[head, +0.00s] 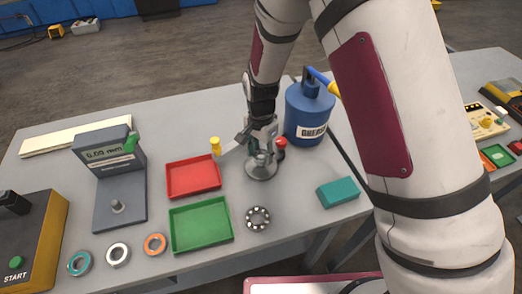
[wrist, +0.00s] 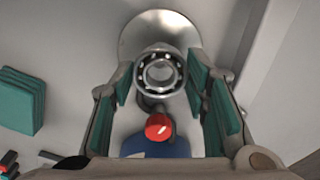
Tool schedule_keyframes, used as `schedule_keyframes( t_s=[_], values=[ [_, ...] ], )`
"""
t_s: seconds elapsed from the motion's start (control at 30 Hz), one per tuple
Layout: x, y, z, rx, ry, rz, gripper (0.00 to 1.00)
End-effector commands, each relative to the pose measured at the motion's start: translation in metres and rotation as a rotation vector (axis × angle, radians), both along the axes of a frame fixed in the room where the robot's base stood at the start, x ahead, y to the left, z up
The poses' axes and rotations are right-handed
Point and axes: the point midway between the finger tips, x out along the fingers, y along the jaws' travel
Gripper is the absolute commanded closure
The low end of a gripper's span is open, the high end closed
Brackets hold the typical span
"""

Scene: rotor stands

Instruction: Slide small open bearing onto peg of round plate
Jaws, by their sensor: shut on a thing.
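The small open bearing (wrist: 160,74), a metal ring with visible balls, is between the green pads of my gripper (wrist: 160,88) in the wrist view. My gripper (head: 262,150) is shut on it, above the round plate in the head view. The round plate (head: 262,174) is a grey metal disc on the table. It also shows behind the bearing in the wrist view (wrist: 145,35). The peg is mostly hidden by the bearing and fingers, so I cannot tell whether the ring is around it.
A red knob (head: 281,142) and blue grease can (head: 310,112) stand close right of the plate. A yellow knob (head: 215,145) and red tray (head: 193,178) are left. Another open bearing (head: 257,218), a green tray (head: 201,224) and teal block (head: 338,192) lie nearer.

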Motion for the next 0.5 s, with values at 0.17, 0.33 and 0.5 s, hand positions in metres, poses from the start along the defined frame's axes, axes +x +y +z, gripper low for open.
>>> schedule_keyframes(
  t_s=[0.17,0.33,0.5],
  values=[
    [0.0003,0.0000,-0.0051,0.000,0.000,0.000,0.82],
    [0.0002,-0.0001,-0.0074,0.000,0.000,0.000,0.82],
    [0.0001,0.0000,-0.0074,0.000,0.000,0.000,0.82]
  ],
)
